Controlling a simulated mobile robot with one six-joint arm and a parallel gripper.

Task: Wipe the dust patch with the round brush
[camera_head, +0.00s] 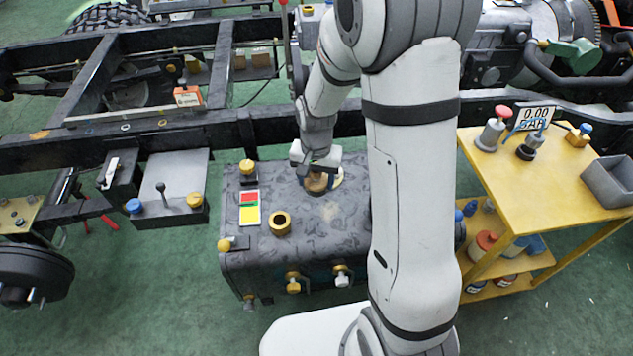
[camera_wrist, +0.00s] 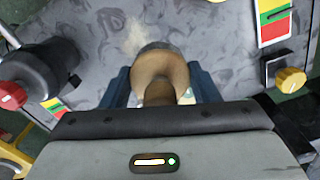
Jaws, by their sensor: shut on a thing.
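The round brush (camera_wrist: 163,68), with a tan rounded body and a narrower handle, is between the blue fingers of my gripper (camera_wrist: 162,92) in the wrist view. My gripper is shut on it. In the head view my gripper (camera_head: 318,177) holds the brush (camera_head: 315,184) low over the top of a dark grey tank. The dust patch (camera_wrist: 136,36) is a pale beige smear just beyond the brush head in the wrist view. It shows faintly in the head view (camera_head: 328,209), on the near side of the brush. I cannot tell whether the brush touches the tank.
The tank top (camera_head: 300,236) also bears a brass filler ring (camera_head: 280,224), a colored label (camera_head: 249,208) and a yellow-capped fitting (camera_head: 248,169). A yellow cart (camera_head: 553,180) with knobs and a grey bin (camera_head: 611,180) stands right. Black chassis rails (camera_head: 170,127) run behind.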

